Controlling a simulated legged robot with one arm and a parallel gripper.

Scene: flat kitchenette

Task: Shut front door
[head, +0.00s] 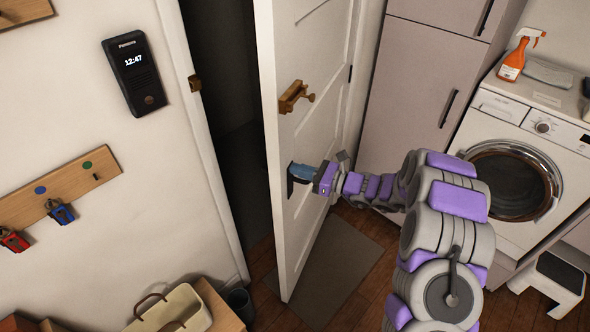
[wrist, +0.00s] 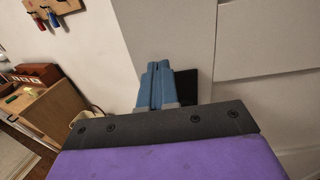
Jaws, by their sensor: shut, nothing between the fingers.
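The white front door (head: 318,120) stands partly open in the head view, with a dark gap between it and the frame on its left. A brass latch (head: 294,97) sits on the door near its free edge. My gripper (head: 294,172) is at the door's inner face, below the latch, beside a dark plate. In the wrist view my gripper's blue fingers (wrist: 155,85) are shut together with nothing between them, in front of the pale door (wrist: 260,45). I cannot tell whether the fingertips touch the door.
A brass strike (head: 195,84) is on the door frame. A mat (head: 338,270) lies on the floor by the door. A washing machine (head: 520,150) and tall cabinet (head: 415,90) stand at the right. A bench with a basket (head: 172,308) and a bin (head: 240,303) are at lower left.

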